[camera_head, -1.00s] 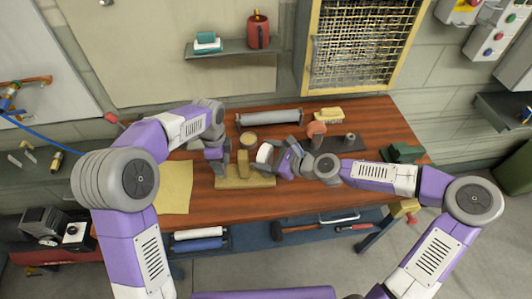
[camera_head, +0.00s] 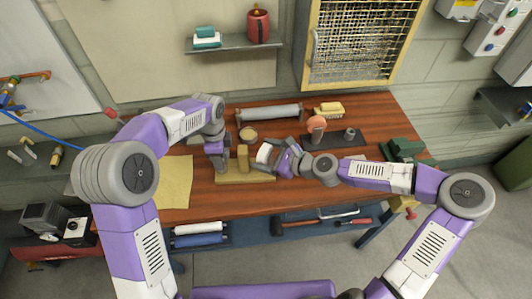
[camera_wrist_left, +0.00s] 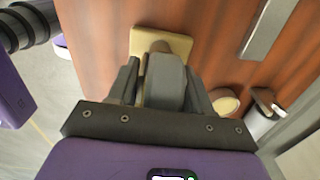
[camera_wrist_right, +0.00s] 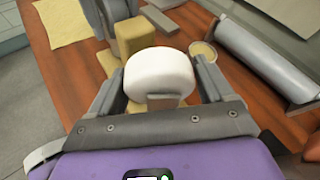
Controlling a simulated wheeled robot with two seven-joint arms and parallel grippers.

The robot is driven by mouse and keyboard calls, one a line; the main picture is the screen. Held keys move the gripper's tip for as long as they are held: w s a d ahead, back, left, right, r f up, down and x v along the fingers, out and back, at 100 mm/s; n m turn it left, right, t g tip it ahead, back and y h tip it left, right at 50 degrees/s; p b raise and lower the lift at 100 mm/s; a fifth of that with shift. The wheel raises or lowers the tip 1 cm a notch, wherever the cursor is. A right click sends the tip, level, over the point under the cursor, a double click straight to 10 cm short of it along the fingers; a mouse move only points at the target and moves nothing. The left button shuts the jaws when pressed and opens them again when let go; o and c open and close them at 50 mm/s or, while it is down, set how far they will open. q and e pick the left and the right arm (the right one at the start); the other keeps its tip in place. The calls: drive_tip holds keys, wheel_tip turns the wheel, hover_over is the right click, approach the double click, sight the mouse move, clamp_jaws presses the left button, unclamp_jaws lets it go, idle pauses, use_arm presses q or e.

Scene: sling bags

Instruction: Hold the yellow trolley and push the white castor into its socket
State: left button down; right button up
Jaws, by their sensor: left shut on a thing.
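The yellow trolley (camera_head: 243,178) lies on the table, with a flat base and an upright yellow block (camera_wrist_right: 135,38). My left gripper (camera_head: 217,160) is at its left end, shut on a grey upright part (camera_wrist_left: 166,82) above the yellow base (camera_wrist_left: 178,42); where the fingers touch is partly hidden. The white castor (camera_wrist_right: 160,70) is between the fingers of my right gripper (camera_wrist_right: 160,88), which is shut on it. In the head view the castor (camera_head: 264,153) is just right of the yellow block, apart from it or nearly so. The socket cannot be made out.
Behind the trolley are a round tan dish (camera_head: 248,133) and a grey roller (camera_head: 268,113). A yellow sheet (camera_head: 174,185) lies at left, a green item (camera_head: 405,149) at right.

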drive_tip(key=shift+o, duration=1.4)
drive_tip(key=shift+d, duration=0.1)
drive_tip(key=v, duration=1.1)
drive_tip(key=shift+s+d+r, duration=0.2)
drive_tip(key=shift+d+r, duration=0.05)
use_arm(q)
drive_tip(key=shift+c, duration=2)
unclamp_jaws()
drive_tip(key=shift+r, duration=0.15)
